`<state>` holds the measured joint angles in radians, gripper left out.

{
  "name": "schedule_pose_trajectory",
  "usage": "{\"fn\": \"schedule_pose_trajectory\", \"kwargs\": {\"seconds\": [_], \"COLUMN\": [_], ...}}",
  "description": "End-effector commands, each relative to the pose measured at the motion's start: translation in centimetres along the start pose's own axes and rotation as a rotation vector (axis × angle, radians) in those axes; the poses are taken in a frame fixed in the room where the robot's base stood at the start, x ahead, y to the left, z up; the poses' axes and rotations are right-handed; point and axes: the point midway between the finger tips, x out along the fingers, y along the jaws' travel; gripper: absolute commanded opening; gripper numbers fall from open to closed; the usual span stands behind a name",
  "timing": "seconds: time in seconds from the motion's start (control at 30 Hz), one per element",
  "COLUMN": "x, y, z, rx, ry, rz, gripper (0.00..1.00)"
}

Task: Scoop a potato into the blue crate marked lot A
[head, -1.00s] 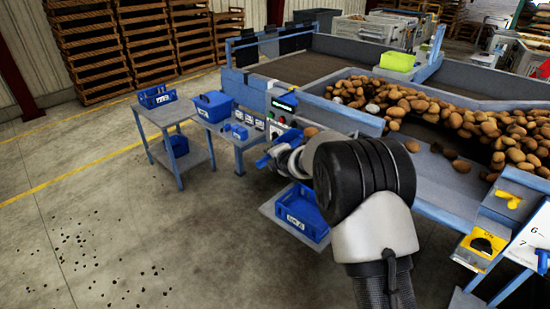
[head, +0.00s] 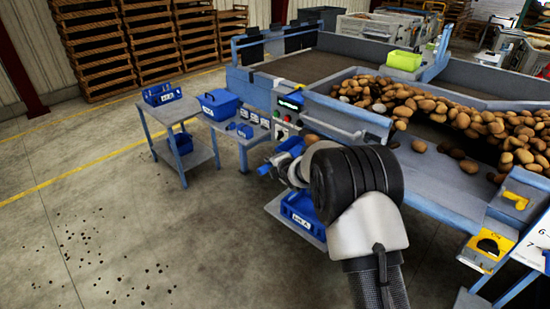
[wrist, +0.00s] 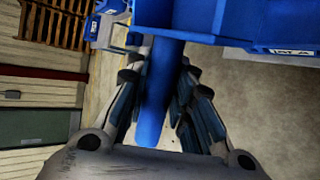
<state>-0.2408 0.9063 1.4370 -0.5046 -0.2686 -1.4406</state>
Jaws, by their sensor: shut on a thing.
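My gripper (wrist: 160,68) is shut on the blue handle of a scoop (wrist: 152,115) that runs between its fingers. In the head view the scoop (head: 290,147) shows in part beside my arm, at the grader's near side. The blue crate with the lot A label (head: 301,213) stands low below my gripper, partly covered by my arm. Many brown potatoes (head: 435,108) lie on the grader. One brown potato (head: 311,139) shows just above my arm; whether the scoop carries it I cannot tell.
The grader's grey side (head: 440,185) stands close at the right. A blue tub (head: 217,106) and a small blue box sit on a low table left of the grader. A grey trolley (head: 180,109) holds another blue crate (head: 161,94).

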Motion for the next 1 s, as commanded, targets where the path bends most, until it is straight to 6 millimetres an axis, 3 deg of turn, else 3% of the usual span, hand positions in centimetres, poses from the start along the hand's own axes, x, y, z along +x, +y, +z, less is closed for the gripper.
{"fn": "schedule_pose_trajectory", "kwargs": {"seconds": [1.0], "x": [5.2], "y": [-8.5], "z": [-2.5], "rx": [-0.001], "ry": [-0.001], "rz": [0.001], "gripper": [0.0]}}
